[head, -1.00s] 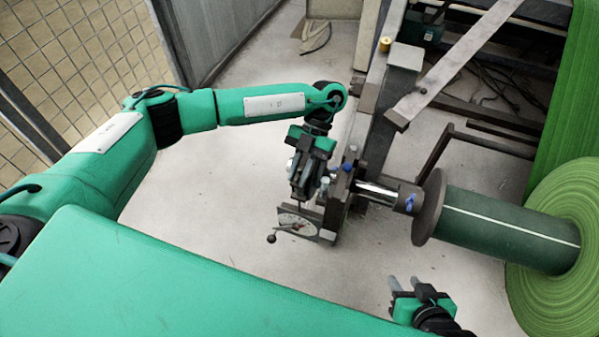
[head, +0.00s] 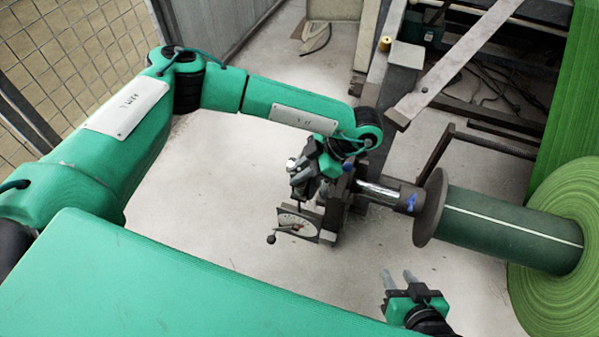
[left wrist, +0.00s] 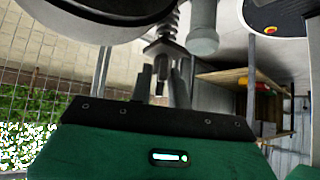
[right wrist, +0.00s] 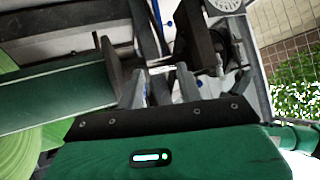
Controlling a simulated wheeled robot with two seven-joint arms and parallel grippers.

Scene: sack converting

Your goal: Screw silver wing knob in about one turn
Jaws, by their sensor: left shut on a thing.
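My left gripper (head: 300,178) is over the bracket by the shaft end. Its jaws are closed on a small silver-grey piece, taken to be the silver wing knob (left wrist: 160,74), seen between the fingers in the left wrist view. The fingers hide most of it, so its wings and angle are unclear. A coil spring (left wrist: 169,22) and a square block lie just beyond the fingertips. A bright silver end (head: 291,164) shows beside the left gripper in the head view. My right gripper (head: 398,277) is open and empty at lower right, away from the bracket.
A dial plate (head: 297,224) with a ball-ended lever (head: 271,239) sits below the left gripper. The floor (head: 210,215) at left is clear.

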